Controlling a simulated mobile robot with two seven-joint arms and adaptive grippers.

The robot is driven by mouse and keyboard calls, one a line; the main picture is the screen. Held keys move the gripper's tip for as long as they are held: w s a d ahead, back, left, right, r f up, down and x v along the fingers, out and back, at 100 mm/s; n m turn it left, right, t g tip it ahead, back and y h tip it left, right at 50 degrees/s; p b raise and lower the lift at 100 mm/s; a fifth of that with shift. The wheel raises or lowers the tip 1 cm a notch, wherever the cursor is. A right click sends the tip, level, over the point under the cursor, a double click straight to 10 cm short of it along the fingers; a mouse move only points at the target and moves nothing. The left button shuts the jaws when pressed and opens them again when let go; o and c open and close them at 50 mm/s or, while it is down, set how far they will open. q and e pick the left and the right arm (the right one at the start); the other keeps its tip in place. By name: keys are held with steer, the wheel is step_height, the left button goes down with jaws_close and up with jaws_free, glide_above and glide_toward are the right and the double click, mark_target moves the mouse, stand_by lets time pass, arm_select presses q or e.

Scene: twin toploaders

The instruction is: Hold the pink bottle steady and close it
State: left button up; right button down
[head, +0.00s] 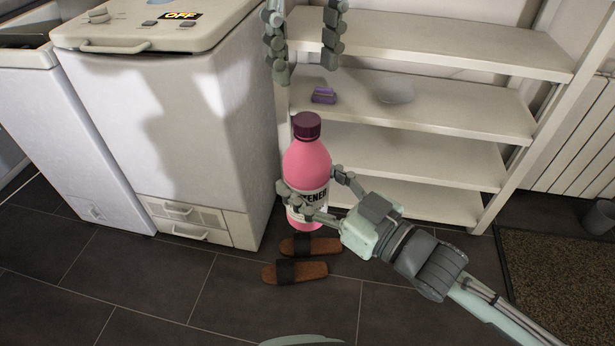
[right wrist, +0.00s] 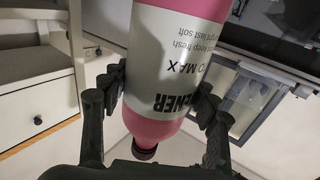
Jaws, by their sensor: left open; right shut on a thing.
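The pink bottle (head: 306,162) with a white label stands upright in the air in the head view, in front of the shelves. A dark maroon cap (head: 306,125) sits on its top; I cannot tell how tight it is. My right gripper (head: 312,192) is shut around the bottle's labelled lower part. In the right wrist view the bottle (right wrist: 165,128) appears upside down between the fingers, with the cap (right wrist: 145,151) at the lower end. My left gripper (head: 306,70) is open and empty, its fingers pointing down above the cap, apart from it.
White shelves (head: 445,130) stand behind the bottle, holding a small purple item (head: 323,95) and a pale translucent one (head: 395,91). A white toploader (head: 175,130) stands to the left. Brown slippers (head: 295,271) lie on the dark tiled floor below. A doormat (head: 560,285) lies at right.

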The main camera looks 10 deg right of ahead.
mark_target(307, 119)
arm_select(q)
steer(key=shift+f, duration=0.1)
arm_select(e)
steer(key=shift+r, duration=0.1)
arm_select(q)
steer(key=shift+f, duration=3.95)
steer(key=shift+c, duration=0.5)
